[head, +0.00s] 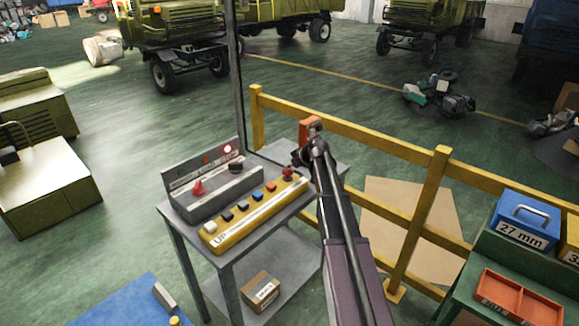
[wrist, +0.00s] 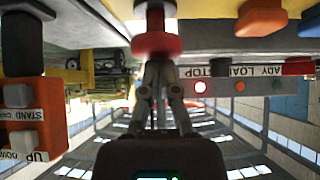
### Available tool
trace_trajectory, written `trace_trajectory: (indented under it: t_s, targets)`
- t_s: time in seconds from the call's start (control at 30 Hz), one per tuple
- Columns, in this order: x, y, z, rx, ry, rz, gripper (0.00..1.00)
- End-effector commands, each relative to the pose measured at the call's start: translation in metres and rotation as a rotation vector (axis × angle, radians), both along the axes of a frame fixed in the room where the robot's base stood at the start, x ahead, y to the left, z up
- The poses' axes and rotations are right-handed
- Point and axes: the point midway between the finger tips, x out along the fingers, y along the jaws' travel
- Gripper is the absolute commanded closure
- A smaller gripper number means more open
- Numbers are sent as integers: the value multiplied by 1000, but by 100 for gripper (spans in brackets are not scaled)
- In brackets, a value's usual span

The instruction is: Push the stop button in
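A red mushroom button (head: 288,172) stands at the far right end of the yellow control box (head: 213,243). The tips are partly hidden by the button's head. In the head view my gripper (head: 299,158) is beside and just above the button. I cannot tell whether they touch.
The box carries several other buttons (head: 241,204). An orange control unit (wrist: 30,120) is close by. A yellow railing (head: 345,134) runs behind the grey table (head: 181,226).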

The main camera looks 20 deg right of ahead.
Motion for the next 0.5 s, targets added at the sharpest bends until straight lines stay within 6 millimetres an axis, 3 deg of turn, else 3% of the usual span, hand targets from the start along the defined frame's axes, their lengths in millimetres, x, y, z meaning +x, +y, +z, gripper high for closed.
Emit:
trace_trajectory:
  t_s: [0.5]
  targets:
    - [-2,1,46,4,-9,-1,100]
